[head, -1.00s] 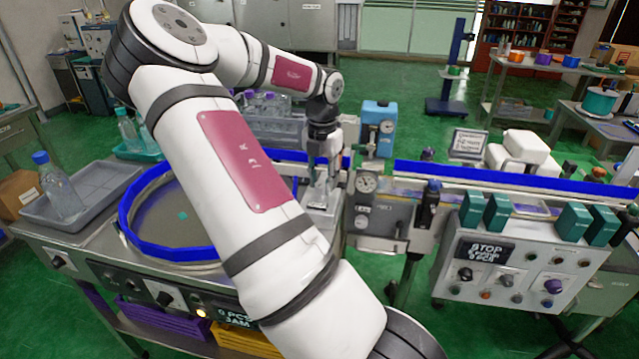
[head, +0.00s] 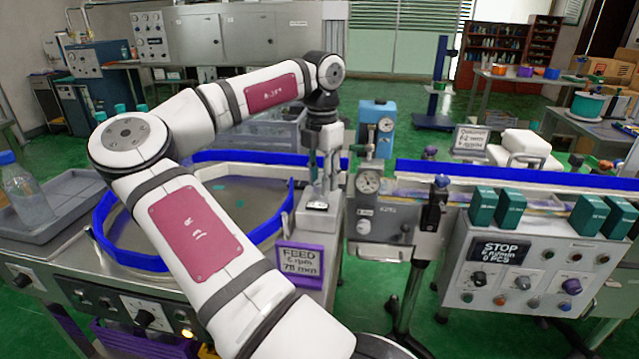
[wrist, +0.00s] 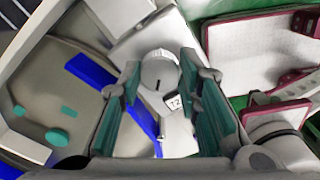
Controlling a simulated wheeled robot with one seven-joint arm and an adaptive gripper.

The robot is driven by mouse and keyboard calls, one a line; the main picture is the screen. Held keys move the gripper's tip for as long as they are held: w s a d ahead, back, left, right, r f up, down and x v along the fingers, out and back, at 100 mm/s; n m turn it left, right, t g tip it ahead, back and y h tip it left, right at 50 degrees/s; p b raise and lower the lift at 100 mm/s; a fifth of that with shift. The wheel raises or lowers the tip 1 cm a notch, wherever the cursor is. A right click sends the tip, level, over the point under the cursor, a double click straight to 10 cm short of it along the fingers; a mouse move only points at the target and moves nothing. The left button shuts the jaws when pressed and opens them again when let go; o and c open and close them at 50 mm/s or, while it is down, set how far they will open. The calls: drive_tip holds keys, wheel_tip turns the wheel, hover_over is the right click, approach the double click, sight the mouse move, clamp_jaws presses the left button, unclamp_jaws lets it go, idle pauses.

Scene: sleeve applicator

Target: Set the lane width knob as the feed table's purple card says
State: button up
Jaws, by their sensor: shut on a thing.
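The purple card (head: 299,262) stands on the front of the feed table (head: 75,265). It reads "FEED", a blurred rpm line, and what looks like "78 mm". My gripper (head: 321,188) points down over the metal housing right of the round table. In the wrist view, my gripper (wrist: 160,78) has its green-padded fingers on both sides of the pale round lane width knob (wrist: 158,70), shut on it. A dark index mark shows on the knob. A small readout (wrist: 174,102) beside it seems to show 72. In the head view the fingers hide the knob.
A blue guard rail (head: 140,258) rings the round table. A gauge (head: 368,181) and a blue unit (head: 376,125) stand right of my gripper. A bottle (head: 25,190) stands in a grey tray at left.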

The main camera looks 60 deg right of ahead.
idle(0.3)
drive_tip(key=o, duration=1.1)
drive_tip(key=shift+o, duration=0.2)
wheel_tip(320, 180, up, 7)
drive_tip(key=shift+r, duration=0.2)
